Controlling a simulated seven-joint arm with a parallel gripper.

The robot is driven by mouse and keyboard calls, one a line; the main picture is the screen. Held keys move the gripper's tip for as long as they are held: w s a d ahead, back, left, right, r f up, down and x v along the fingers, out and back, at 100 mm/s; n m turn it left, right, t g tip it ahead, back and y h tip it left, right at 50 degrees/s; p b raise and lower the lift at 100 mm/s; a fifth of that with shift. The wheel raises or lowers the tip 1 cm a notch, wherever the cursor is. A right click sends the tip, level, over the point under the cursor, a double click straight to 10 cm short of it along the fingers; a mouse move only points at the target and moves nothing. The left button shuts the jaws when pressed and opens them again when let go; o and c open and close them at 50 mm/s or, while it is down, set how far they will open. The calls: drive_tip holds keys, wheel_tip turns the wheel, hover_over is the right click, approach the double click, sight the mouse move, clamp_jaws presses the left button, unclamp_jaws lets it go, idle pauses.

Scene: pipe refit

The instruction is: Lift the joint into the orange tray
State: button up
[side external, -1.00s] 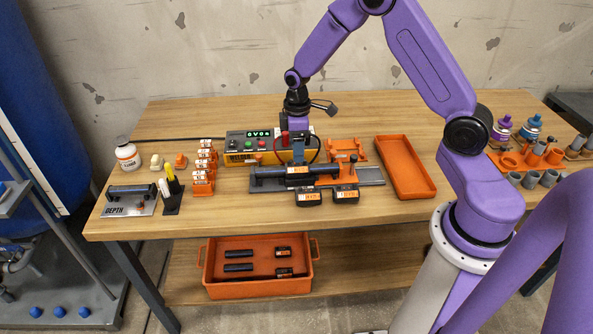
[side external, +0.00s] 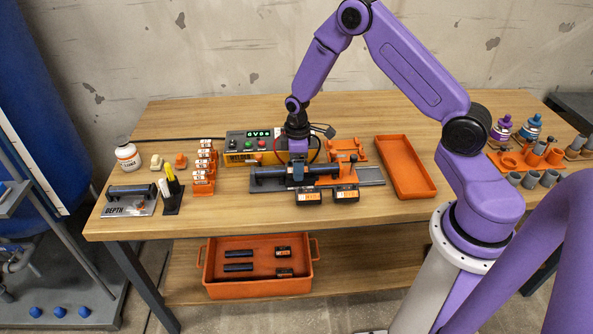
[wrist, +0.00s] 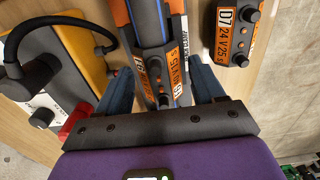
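The joint is a dark pipe assembly (side external: 265,173) with a labelled coupling, lying along a grey and orange fixture (side external: 370,177) in the middle of the bench. The wrist view shows the coupling with its orange and white label (wrist: 170,77). My gripper (side external: 298,174) is down over the coupling. In the wrist view my gripper (wrist: 162,85) has its blue fingers apart, one on each side of the coupling, and contact cannot be made out. The shallow orange tray (side external: 405,166) is empty on the bench, right of the fixture.
A yellow control box (side external: 240,146) with a cable stands close behind my gripper. Black labelled blocks (side external: 346,194) sit at the fixture's front. A deep orange bin (side external: 258,290) with parts is on the lower shelf.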

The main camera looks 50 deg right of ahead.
drive_tip(key=c, duration=0.8)
drive_tip(key=shift+r, duration=0.2)
drive_tip(key=shift+r, duration=1.3)
drive_tip(key=shift+r, duration=0.1)
drive_tip(key=shift+r, duration=0.9)
